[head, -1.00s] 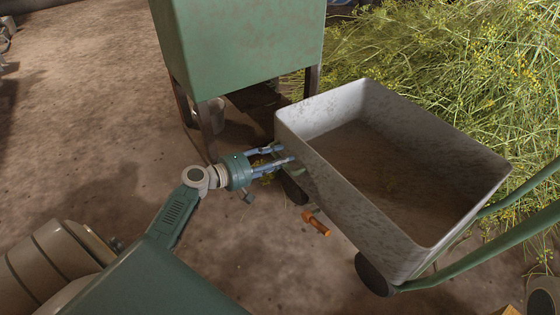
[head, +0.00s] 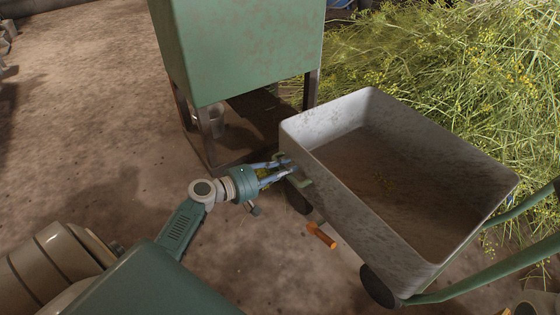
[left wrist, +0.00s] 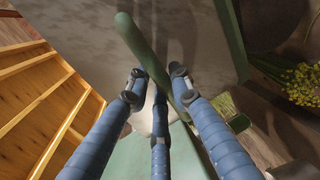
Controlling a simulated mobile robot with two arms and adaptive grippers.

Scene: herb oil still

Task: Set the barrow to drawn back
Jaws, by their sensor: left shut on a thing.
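The barrow (head: 400,172) has a grey, speckled metal tray, dark wheels and long green handles (head: 470,278) toward the lower right. Its tray looks empty apart from dirt. My left gripper (head: 288,168) is at the tray's left side, shut on a green bar (head: 304,182) there. In the left wrist view the green bar (left wrist: 137,38) runs slantwise between the blue fingers of my left gripper (left wrist: 158,84). The exact finger contact is partly hidden. My right gripper does not show.
A green box on dark legs (head: 240,55) stands close behind the gripper. Yellow-flowered herbs (head: 450,60) are heaped behind the barrow. An orange handle (head: 321,236) sticks out below the tray. Bare dirt floor (head: 85,80) is open at left.

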